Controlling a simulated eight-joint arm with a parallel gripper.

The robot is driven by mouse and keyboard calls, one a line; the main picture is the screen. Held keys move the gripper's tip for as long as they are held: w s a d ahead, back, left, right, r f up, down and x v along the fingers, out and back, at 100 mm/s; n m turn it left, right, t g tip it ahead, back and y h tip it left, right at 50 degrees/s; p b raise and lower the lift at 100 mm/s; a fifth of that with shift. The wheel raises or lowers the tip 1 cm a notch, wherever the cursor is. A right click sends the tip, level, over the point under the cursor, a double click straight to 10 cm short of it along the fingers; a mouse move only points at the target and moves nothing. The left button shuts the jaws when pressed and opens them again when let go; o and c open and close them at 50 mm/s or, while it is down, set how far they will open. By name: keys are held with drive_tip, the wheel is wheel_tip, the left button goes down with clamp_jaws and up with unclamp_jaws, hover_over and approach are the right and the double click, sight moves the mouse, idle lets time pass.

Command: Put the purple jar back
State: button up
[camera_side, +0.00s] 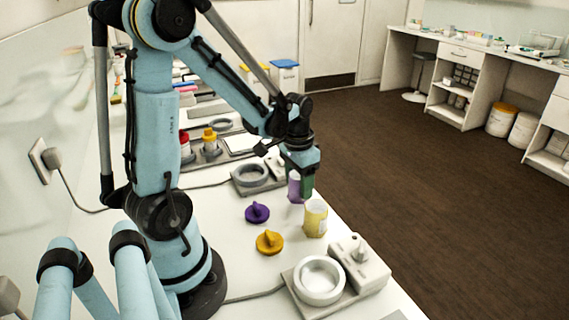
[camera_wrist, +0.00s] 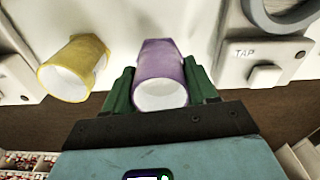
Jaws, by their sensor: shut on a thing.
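The purple jar (camera_side: 295,187) is open-topped, without a lid, and shows a pale inside. My gripper (camera_side: 301,182) is shut on it, with a green finger on each side. In the wrist view the purple jar (camera_wrist: 161,78) sits between the two fingers of my gripper (camera_wrist: 162,90). I cannot tell whether its base touches the bench. A purple lid (camera_side: 257,212) with a raised grip lies on the bench to the left of the jar.
A yellow open jar (camera_side: 315,218) stands close by, also in the wrist view (camera_wrist: 73,68). An orange-yellow lid (camera_side: 269,242) lies near it. A white device with a round dish (camera_side: 319,280) is at the front. Another ring-topped device (camera_side: 250,176) is behind. Lidded jars (camera_side: 209,141) stand farther back.

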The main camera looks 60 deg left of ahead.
drive_tip(key=shift+f, duration=0.75)
drive_tip(key=shift+f, duration=0.2)
drive_tip(key=o, duration=1.2)
drive_tip(key=shift+c, duration=0.2)
drive_tip(key=shift+r, duration=0.1)
wheel_tip(320, 180, up, 12)
drive_tip(key=s+d+m+t, duration=0.1)
drive_tip(key=d+t, duration=0.5)
drive_tip(key=d, duration=0.7)
drive_tip(key=shift+s+d+t, duration=0.25)
drive_tip(key=shift+d+t, duration=0.05)
